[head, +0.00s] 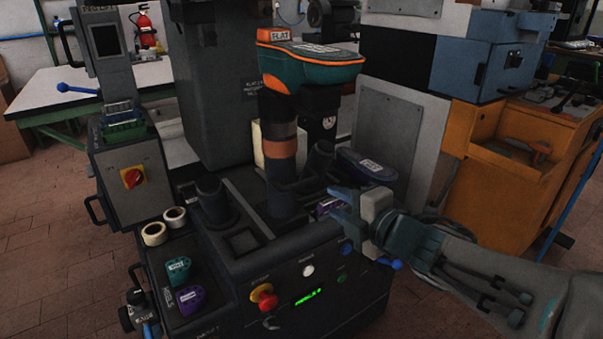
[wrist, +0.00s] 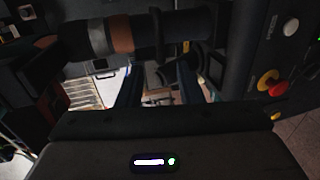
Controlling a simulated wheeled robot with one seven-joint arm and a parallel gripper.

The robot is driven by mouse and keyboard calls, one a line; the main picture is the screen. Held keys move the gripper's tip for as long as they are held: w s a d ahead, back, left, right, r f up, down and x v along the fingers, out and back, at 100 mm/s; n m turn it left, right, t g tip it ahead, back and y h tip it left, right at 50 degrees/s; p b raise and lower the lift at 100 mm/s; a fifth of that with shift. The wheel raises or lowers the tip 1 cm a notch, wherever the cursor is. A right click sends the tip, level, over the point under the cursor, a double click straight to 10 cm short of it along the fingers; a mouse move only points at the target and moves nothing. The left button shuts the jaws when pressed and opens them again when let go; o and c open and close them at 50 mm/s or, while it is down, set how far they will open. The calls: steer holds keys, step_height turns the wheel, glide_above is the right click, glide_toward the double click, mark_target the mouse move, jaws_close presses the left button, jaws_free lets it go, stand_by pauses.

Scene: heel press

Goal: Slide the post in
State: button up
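The post (head: 283,165) stands upright on the press bed, a dark column with a grey and a copper band. A teal last with an orange rim (head: 310,65), labelled FLAT, sits above it. In the wrist view the post (wrist: 122,36) lies across the top of the picture. My gripper (head: 338,205) is low at the right of the post, apart from its column. In the wrist view its blue fingers (wrist: 158,88) are spread with a pale gap between them. Dark bars at the post's foot lie close beyond the fingertips; I cannot tell whether they touch.
A dark and purple last (head: 365,168) stands right of the post, and a smaller purple piece (head: 326,206) lies beside my fingers. The front panel carries a red stop button (head: 264,296). Tape rolls (head: 165,226) and teal and purple pieces lie at left. An orange cabinet (head: 490,150) stands at right.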

mark_target(303, 185)
steer(key=b+x, duration=0.4)
steer(key=x, duration=0.9)
steer(key=shift+w+a+f, duration=0.1)
steer(key=shift+w+a, duration=0.05)
steer(key=shift+w, duration=0.05)
jaws_close()
